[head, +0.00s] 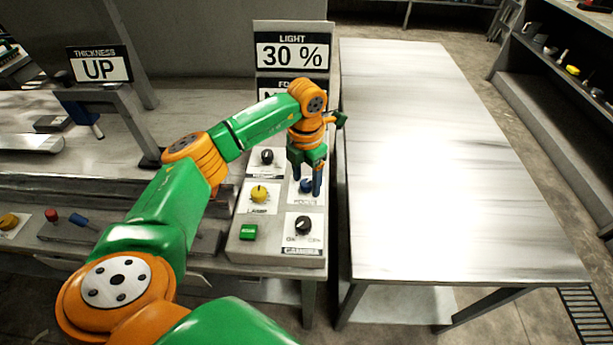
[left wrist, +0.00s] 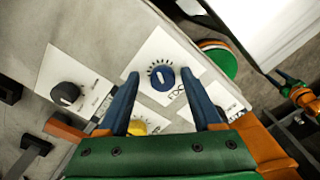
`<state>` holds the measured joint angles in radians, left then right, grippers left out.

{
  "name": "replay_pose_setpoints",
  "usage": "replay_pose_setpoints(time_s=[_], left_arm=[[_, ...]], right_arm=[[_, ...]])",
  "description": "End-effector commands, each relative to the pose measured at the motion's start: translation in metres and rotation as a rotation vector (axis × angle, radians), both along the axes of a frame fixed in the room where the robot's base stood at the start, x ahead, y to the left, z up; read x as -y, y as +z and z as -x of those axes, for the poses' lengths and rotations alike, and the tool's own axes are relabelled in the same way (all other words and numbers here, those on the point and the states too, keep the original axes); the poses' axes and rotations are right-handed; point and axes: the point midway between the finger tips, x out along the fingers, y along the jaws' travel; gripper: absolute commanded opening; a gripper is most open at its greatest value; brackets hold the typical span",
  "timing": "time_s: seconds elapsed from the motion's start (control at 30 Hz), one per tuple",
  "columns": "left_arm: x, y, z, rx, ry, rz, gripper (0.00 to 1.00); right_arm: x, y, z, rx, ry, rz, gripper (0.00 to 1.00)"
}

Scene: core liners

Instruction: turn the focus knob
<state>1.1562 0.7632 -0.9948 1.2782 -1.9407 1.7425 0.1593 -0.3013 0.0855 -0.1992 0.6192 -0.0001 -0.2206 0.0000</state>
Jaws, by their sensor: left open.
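The focus knob is a blue round knob (left wrist: 163,78) with a white pointer mark on a white label plate, and it shows in the left wrist view between my fingers. In the head view the blue knob (head: 306,186) is partly hidden by my left gripper (head: 308,190), which points down at it. The left gripper (left wrist: 165,95) is open, one blue finger on each side of the knob in the picture. I cannot tell whether the fingers touch it.
On the same panel are a black knob (head: 267,156), a yellow knob (head: 259,193), a black camera knob (head: 303,225) and a green button (head: 248,232). A sign reading 30 % (head: 292,56) stands behind. A bare table (head: 440,170) lies to the right.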

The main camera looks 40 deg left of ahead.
Motion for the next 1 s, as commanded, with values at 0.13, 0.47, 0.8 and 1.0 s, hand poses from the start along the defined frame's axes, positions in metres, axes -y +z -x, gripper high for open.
replay_pose_setpoints(time_s=[0.13, 0.47, 0.8, 1.0], left_arm=[[0.0003, 0.0002, -0.0001, 0.001, 0.000, 0.001, 0.34], [0.0007, -0.0001, -0.0008, 0.003, -0.085, 0.002, 0.00], [0.0013, 0.0006, -0.0007, 0.003, -0.265, 0.004, 0.00], [0.0012, 0.0007, -0.0007, 0.003, -0.264, 0.003, 0.66]], right_arm=[[-0.0041, -0.0001, -0.0004, 0.002, -0.002, -0.007, 0.50], [-0.0063, -0.0027, -0.0012, 0.003, -0.003, -0.010, 0.50], [-0.0046, -0.0043, -0.0015, 0.003, -0.001, -0.008, 0.50], [-0.0032, -0.0043, -0.0016, 0.003, -0.001, -0.005, 0.50]])
